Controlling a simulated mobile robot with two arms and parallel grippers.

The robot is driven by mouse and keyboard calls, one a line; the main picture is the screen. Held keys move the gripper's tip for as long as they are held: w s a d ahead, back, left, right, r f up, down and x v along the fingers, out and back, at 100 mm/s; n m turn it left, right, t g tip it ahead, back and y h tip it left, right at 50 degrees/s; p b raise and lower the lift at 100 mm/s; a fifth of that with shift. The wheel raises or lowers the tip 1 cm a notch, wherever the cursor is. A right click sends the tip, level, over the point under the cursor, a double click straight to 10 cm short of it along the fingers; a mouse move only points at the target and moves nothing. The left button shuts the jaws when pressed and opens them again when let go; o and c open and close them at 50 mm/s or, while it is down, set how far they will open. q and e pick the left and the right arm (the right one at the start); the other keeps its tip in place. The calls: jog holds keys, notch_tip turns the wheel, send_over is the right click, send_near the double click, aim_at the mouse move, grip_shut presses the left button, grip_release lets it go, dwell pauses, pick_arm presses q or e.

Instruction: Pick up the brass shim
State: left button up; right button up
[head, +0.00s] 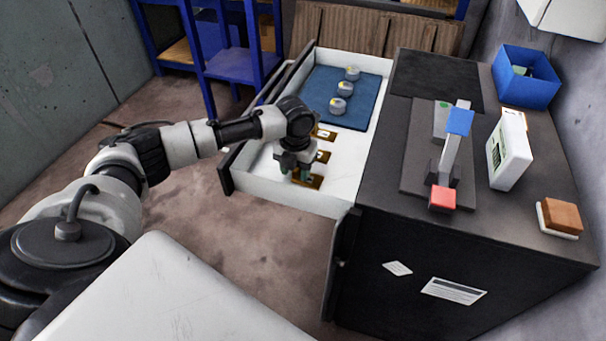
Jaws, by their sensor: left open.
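Several small brass shims lie in a row on the white floor of an open drawer. The nearest brass shim (314,182) is right beside and partly under my left gripper. A middle brass shim (323,156) lies behind it, and a far brass shim (325,134) lies close to the blue mat, partly hidden by my wrist. My left gripper (296,174) points down into the drawer, open, with its fingertips low over the nearest shim. Whether the fingers touch it I cannot tell. My right gripper is not in view.
The open drawer (250,182) has raised walls around my left gripper. A blue mat (318,84) at its back holds several round grey parts (338,106).

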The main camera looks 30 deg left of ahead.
pick_arm(q)
jog(key=shift+f, duration=0.3)
grip_shut()
jog(key=shift+r, duration=0.1)
jog(key=shift+r, duration=0.1)
